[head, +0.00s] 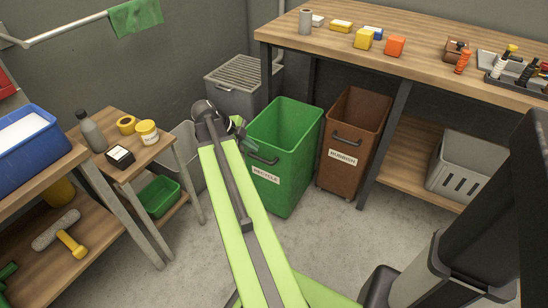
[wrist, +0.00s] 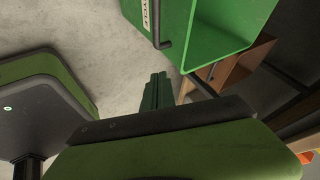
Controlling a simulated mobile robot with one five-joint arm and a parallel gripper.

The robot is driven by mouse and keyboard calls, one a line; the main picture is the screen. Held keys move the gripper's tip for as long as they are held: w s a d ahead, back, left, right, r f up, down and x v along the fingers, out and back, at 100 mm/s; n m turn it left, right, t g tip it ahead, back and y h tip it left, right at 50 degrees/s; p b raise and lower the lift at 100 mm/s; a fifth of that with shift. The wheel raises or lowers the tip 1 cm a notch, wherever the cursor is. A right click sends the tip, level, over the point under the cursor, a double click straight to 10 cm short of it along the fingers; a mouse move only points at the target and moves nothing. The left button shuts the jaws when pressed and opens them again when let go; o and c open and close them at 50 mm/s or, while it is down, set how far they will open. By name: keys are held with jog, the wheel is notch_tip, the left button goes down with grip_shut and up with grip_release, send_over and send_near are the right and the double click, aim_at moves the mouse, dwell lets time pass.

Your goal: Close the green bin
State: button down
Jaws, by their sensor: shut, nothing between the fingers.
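The green bin (head: 288,140) stands on the floor in front of the workbench, open at the top, with a dark handle (head: 262,158) and a "RECYCLE" label on its front. Its inside is empty where I can see it. The bin also shows in the wrist view (wrist: 232,28), with its handle (wrist: 165,30) close ahead of the fingers. My gripper (wrist: 158,78) is shut and empty, its fingers just short of the bin's front in that view. In the head view my gripper (head: 242,132) is beside the bin's left front edge, partly hidden by my arm.
A brown "RUBBISH" bin (head: 352,130) stands just right of the green bin. The workbench (head: 440,75) holds small blocks and tools. A grey slatted-top box (head: 232,82) is behind my arm. A side table (head: 150,150) stands at left. Bare floor (head: 320,240) lies in front.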

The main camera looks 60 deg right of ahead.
jog(key=b, duration=0.8)
send_near(281, 156)
jog(key=x, duration=0.4)
jog(key=shift+s+d+f, duration=0.15)
jog(key=shift+f, duration=0.2)
